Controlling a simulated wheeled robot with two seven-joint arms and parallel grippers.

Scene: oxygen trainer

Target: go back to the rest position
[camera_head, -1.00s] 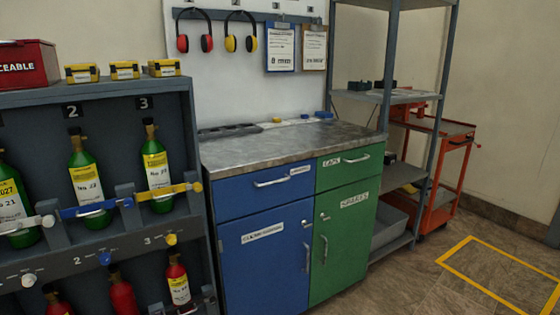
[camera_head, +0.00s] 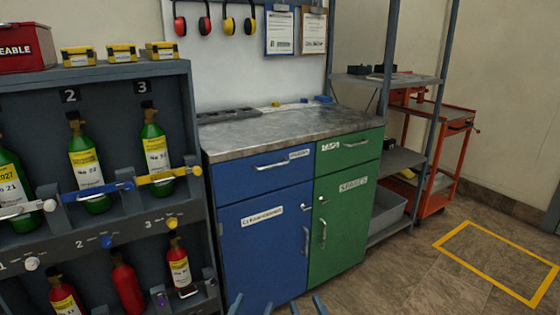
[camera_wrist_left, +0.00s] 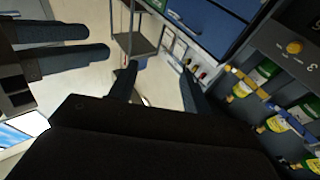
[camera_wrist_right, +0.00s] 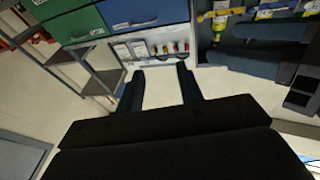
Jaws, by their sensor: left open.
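My left gripper (camera_wrist_left: 158,82) is open, with its two dark fingers apart and nothing between them in the left wrist view. My right gripper (camera_wrist_right: 160,76) is also open and empty in the right wrist view. Each wrist view also shows the other gripper, close beside it: the right one (camera_wrist_left: 98,52) at left, the left one (camera_wrist_right: 225,44) at upper right. In the head view only bluish fingertips rise over the bottom edge, in front of the cabinet. Most of both arms is hidden there.
A grey rack (camera_head: 130,75) with green bottles (camera_head: 86,165) and red bottles (camera_head: 178,265) stands at left. A blue and green cabinet (camera_head: 265,205) is ahead. A shelf unit (camera_head: 390,155) and orange trolley (camera_head: 433,200) stand right. The floor inside the yellow outline (camera_head: 448,243) is clear.

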